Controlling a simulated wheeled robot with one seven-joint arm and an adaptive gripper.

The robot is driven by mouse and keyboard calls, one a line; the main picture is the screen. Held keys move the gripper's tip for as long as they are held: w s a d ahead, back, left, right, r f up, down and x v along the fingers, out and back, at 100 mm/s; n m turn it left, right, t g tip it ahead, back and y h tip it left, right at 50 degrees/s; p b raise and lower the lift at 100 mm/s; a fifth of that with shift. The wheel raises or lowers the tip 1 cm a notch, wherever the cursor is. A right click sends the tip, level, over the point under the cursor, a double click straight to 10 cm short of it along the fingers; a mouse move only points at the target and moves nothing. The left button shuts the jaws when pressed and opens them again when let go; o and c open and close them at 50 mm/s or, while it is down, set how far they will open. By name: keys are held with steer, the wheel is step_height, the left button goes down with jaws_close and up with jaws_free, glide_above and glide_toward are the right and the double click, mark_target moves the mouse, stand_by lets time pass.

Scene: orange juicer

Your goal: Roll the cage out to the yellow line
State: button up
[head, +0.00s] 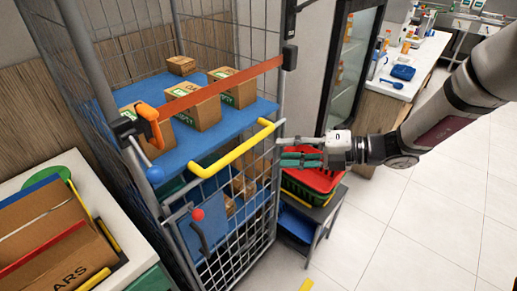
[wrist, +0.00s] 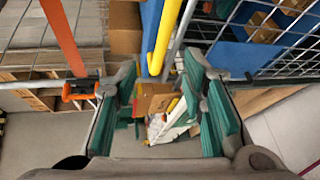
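The roll cage (head: 228,225) is a grey wire frame with blue shelves, standing at the left-centre of the head view. A yellow handle bar (head: 235,150) runs across its front. My gripper (head: 280,148) is at the right end of this bar, with green-padded fingers. In the wrist view my gripper (wrist: 162,75) is open, and the yellow bar (wrist: 163,35) shows ahead, in line with the gap between the fingers. I cannot tell whether they touch it. A short yellow floor mark (head: 306,285) shows at the bottom edge of the head view.
Cardboard boxes (head: 200,108) sit on the cage's upper shelf behind an orange strap (head: 215,90). Red and green baskets (head: 318,180) on a small stand are right of the cage. A white counter (head: 30,185) with boxes is at left. Tiled floor (head: 400,240) is clear at right.

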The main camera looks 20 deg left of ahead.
mark_target(246, 150)
steer(key=a+f+m, duration=0.1)
steer(key=a, duration=0.3)
steer(key=w+a+f+p, duration=0.1)
steer(key=a, duration=0.3)
steer(key=a+f+m, duration=0.1)
steer(key=a+f, duration=0.1)
steer(key=a, duration=0.3)
steer(key=shift+w+f+m+t+y+p, duration=0.1)
steer(key=shift+w+m+t+y+p, duration=0.2)
steer(key=shift+w+t+y+p, duration=0.1)
steer(key=shift+c, duration=0.6)
jaws_close()
